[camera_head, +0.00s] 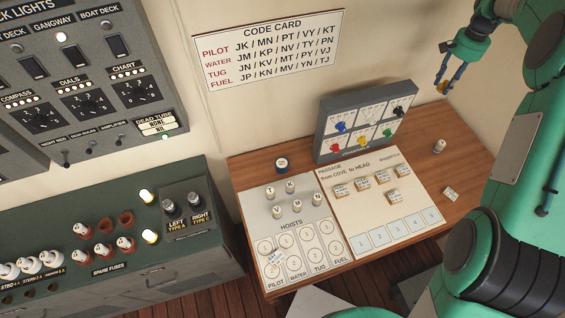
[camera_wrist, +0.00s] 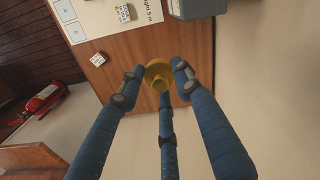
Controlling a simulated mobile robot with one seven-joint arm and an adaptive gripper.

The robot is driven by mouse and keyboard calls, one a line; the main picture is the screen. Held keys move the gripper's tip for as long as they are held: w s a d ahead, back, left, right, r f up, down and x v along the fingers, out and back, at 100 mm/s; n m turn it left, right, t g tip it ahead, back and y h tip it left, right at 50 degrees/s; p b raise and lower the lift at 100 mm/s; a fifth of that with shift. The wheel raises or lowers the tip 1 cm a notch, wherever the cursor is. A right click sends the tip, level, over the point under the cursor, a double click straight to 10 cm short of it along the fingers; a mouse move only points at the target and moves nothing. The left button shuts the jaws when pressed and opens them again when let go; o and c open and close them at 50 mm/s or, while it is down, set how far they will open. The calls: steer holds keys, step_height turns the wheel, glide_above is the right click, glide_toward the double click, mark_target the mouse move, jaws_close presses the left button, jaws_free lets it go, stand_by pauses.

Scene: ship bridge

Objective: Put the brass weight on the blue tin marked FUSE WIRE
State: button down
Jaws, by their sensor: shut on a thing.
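The brass weight (camera_wrist: 158,76) is between the fingertips of my gripper (camera_wrist: 156,72) in the wrist view, shut on it. In the head view my gripper (camera_head: 446,86) is at the upper right, above the right part of the wooden desk, with a bit of the brass weight (camera_head: 442,92) showing at its tips. The weight is held clear of the desk. A small round dark blue tin (camera_head: 282,165) stands on the desk's left back part, behind the hoists board and well left of my gripper. Its lid has a pale label too small to read. Its top looks bare.
A grey box with coloured switches (camera_head: 362,123) stands at the back of the desk (camera_head: 462,172), between the tin and my gripper. The hoists board (camera_head: 262,211) carries several pegs. The passage sheet (camera_head: 345,192) carries tiles. A small pale cylinder (camera_head: 439,146) stands at right.

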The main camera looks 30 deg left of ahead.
mark_target(446, 81)
steer(key=r, duration=0.3)
steer(key=shift+a+r, duration=0.15)
steer(key=shift+a, duration=0.05)
steer(key=s+a+r+n+b, duration=0.1)
steer(key=s+a+n, duration=0.1)
steer(key=s+a, duration=0.85)
steer(key=s+a+r+n+b, duration=0.1)
steer(key=s+a+n, duration=0.2)
steer(key=s+a, duration=0.75)
steer(key=s+a+f+n, duration=0.1)
steer(key=s+a+n, duration=0.1)
steer(key=s+a, duration=0.5)
steer(key=s+a+f+n+b, duration=0.1)
steer(key=s+a, duration=0.2)
steer(key=s, duration=0.8)
steer(key=s+a+f+n, duration=0.1)
steer(key=s+a+n, duration=0.1)
steer(key=s+a, duration=0.5)
step_height(446, 81, down, 29)
steer(key=s+d, duration=0.1)
steer(key=d, duration=0.1)
steer(key=shift+d, duration=0.2)
steer(key=shift+s+r, duration=0.1)
steer(key=shift+s, duration=0.05)
